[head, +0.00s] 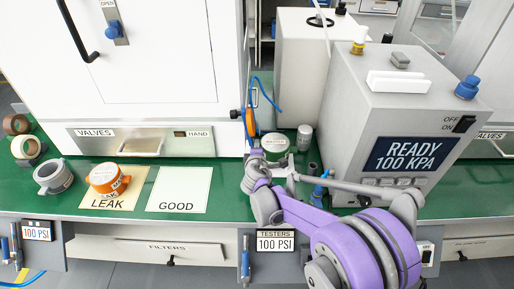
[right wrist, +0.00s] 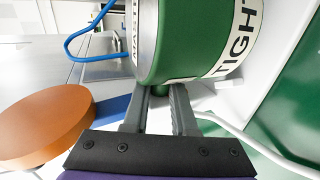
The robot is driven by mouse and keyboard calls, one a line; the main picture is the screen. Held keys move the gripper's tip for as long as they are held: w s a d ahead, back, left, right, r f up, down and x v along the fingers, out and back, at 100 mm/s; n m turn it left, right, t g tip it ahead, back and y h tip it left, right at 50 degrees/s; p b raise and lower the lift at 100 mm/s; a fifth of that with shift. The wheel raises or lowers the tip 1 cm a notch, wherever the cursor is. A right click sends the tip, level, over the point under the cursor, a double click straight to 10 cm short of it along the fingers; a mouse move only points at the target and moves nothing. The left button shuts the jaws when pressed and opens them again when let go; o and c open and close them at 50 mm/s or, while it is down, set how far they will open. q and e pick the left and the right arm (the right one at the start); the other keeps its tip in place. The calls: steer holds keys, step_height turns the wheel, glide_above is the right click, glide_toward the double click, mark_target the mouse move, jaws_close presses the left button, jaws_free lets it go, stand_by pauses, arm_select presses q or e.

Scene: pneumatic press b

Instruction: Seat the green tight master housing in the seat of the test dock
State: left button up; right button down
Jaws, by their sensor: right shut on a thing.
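The green tight master housing (right wrist: 190,45) fills the top of the right wrist view, with "TIGHT" on its white label. My right gripper (right wrist: 160,97) is shut on a narrow green part under its body. In the head view the housing (head: 275,143) shows its pale round top just beyond my right gripper (head: 287,173), at the back of the green bench. I cannot tell whether the housing's underside touches anything. The seat of the test dock cannot be made out; the housing and my arm cover that area. My left gripper is not in view.
The grey tester (head: 340,115) reading "READY 100 KPA" stands close right. An upright orange disc (head: 250,123) and blue hose are close left. An orange housing (head: 104,178) sits on the LEAK mat; the GOOD mat (head: 178,190) is empty.

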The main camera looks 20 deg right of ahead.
steer(key=shift+f+b, duration=0.55)
steer(key=shift+f, duration=0.5)
steer(key=c, duration=0.6)
jaws_free()
steer(key=shift+c, duration=0.2)
steer(key=p+v, duration=0.1)
steer(key=v, duration=0.9)
steer(key=shift+s+r+p, duration=0.15)
steer(key=shift+s+p, duration=0.2)
